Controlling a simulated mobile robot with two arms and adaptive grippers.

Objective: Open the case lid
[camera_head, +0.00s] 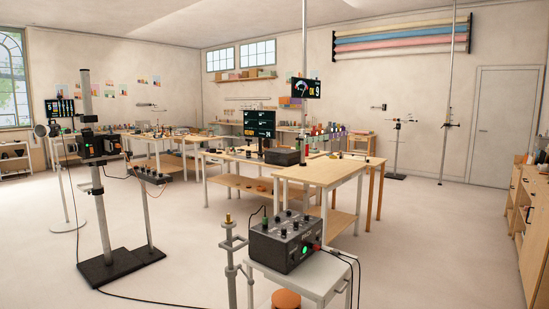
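A small dark box (284,158) sits on the wooden table (325,172) in the middle of the room, beside a dark monitor (259,124). It may be the case; it is too small to tell whether it has a lid or whether one is open. Neither of my grippers shows in the head view.
A grey control box (270,247) with knobs and a green light stands on a white cart (310,281) in front. A black-based stand (122,265) is at left, a wooden cabinet (531,225) at right. Cables lie on the floor. Floor between cart and cabinet is clear.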

